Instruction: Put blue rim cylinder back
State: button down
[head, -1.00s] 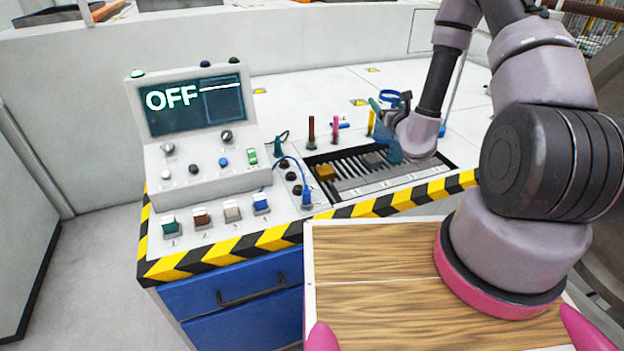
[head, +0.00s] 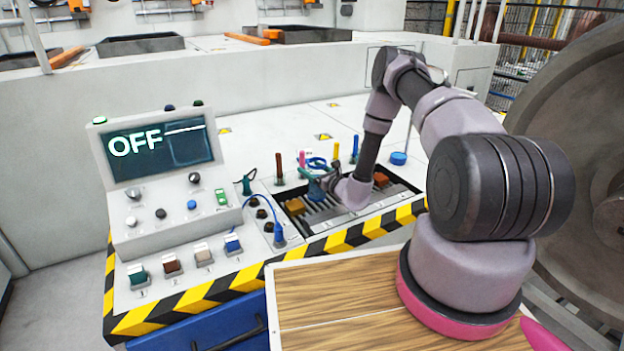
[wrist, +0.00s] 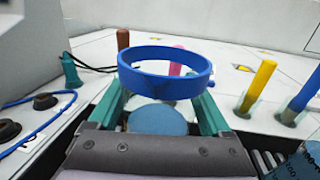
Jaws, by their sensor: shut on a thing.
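The blue rim cylinder appears as a blue ring (wrist: 165,74) held between the teal fingers of my gripper (wrist: 160,98). It also shows in the head view (head: 317,162). A pink peg (wrist: 176,68) stands behind the ring and is partly hidden by it. A blue disc (wrist: 157,120) shows lower between the fingers; I cannot tell if it belongs to the ring. In the head view, my gripper (head: 318,182) is over the slotted tray (head: 413,189), near the pegs. A brown peg (head: 279,166), yellow peg (head: 336,152) and blue peg (head: 355,146) stand upright behind the tray.
A control console (head: 160,180) reading OFF stands at left. A blue cable (head: 252,212) runs to a plug (head: 279,236) beside the tray. A blue round knob (head: 398,158) sits right of the pegs. Striped edging (head: 345,240) borders the counter.

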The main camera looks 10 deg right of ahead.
notch_tip(320, 180, down, 3)
jog(key=shift+f, duration=0.2)
grip_release()
jog(key=shift+f, duration=0.1)
